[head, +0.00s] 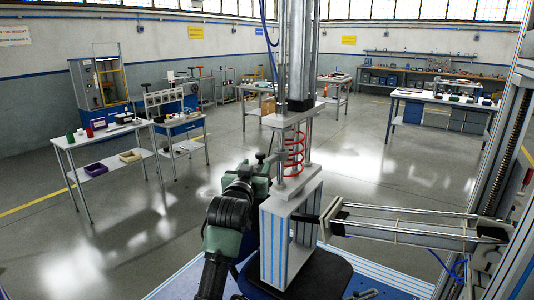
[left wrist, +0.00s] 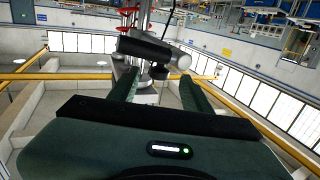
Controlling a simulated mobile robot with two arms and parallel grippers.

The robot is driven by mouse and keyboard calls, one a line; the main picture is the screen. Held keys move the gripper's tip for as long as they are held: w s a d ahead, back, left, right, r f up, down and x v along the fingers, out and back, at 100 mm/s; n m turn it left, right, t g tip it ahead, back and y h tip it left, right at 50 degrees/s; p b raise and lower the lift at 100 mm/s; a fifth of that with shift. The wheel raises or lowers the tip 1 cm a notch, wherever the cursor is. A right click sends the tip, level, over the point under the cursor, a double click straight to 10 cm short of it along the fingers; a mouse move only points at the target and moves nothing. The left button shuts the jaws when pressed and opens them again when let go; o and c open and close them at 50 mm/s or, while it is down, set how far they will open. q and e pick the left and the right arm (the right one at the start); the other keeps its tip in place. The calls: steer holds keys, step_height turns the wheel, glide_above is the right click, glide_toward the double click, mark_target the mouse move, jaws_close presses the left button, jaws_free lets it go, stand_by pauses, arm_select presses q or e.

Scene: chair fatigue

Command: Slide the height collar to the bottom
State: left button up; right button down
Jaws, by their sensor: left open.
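The test rig's vertical post (head: 309,140) stands in the middle of the head view. A dark clamp part with a small lever (head: 260,158), seemingly the height collar, sits beside it, partly hidden by my left gripper (head: 268,172). In the left wrist view a black cylindrical part with a grey rounded end (left wrist: 183,62) lies across the post, just beyond the fingertips. My left gripper (left wrist: 160,88) is open, its two green fingers spread on either side of the post's line. I cannot tell whether they touch the collar. My right gripper is not in view.
A red coil spring (head: 294,152) hangs under the upper cylinder (head: 300,60). A striped aluminium block (head: 275,240) stands below, over a dark seat (head: 320,275). A horizontal actuator (head: 410,228) reaches in from the right frame. Workbenches stand farther back with open floor between.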

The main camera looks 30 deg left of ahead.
mark_target(259, 157)
arm_select(q)
steer(key=shift+w+a, duration=0.25)
steer(key=shift+w, duration=0.15)
steer(key=shift+r+p, duration=0.3)
steer(key=shift+r, duration=0.05)
steer(key=shift+w+a+r+p, duration=0.1)
steer(key=shift+w+r+p, duration=0.15)
steer(key=shift+w, duration=0.35)
steer(key=shift+w+a+r+p, duration=0.15)
steer(key=shift+w+p, duration=0.2)
steer(key=shift+w, duration=0.25)
steer(key=shift+w+a+f, duration=0.15)
steer(key=shift+w+f, duration=0.05)
steer(key=shift+w, duration=0.4)
steer(key=shift+w+a+f, duration=0.1)
steer(key=shift+w+f, duration=0.05)
steer(key=shift+w, duration=0.45)
steer(key=shift+w+a+p, duration=0.1)
steer(key=shift+w+p, duration=0.15)
steer(key=shift+p, duration=0.05)
steer(key=shift+r, duration=0.1)
steer(key=c, duration=0.9)
jaws_close()
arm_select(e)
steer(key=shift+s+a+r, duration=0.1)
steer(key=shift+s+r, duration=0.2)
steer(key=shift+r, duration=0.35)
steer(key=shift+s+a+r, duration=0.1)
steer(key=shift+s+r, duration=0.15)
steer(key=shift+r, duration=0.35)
